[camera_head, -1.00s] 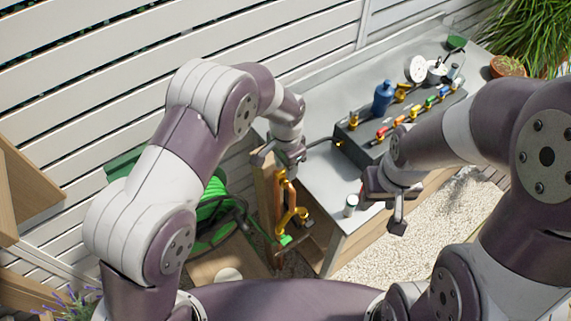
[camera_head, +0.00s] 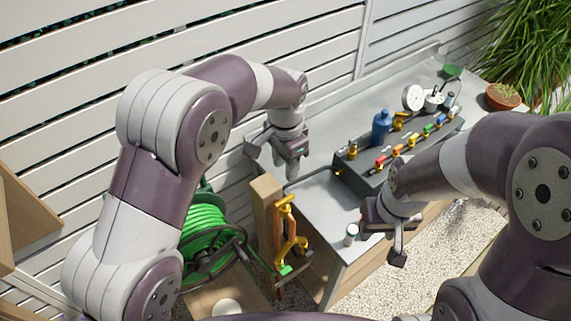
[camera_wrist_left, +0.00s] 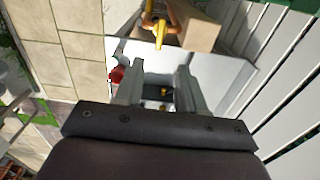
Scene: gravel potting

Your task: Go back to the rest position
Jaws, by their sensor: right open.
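My left gripper (camera_head: 277,153) is open and empty, raised above the near left end of the grey bench top. Its two fingers stand apart in the left wrist view (camera_wrist_left: 158,92), with nothing between them. My right gripper (camera_head: 387,228) is open and empty over the front edge of the bench, beside a small white-and-green container (camera_head: 351,234). An orange-yellow tool (camera_head: 288,232) hangs on the wooden post (camera_head: 266,205) at the bench's end, below and apart from my left gripper. Its yellow part also shows in the left wrist view (camera_wrist_left: 160,33).
A dark tool block (camera_head: 362,176) with several coloured handles and a blue bottle (camera_head: 381,127) stand on the bench (camera_head: 325,195). A green hose reel (camera_head: 207,238) is left of the post. The slatted white fence (camera_head: 80,100) runs behind. A potted plant (camera_head: 503,97) is far right.

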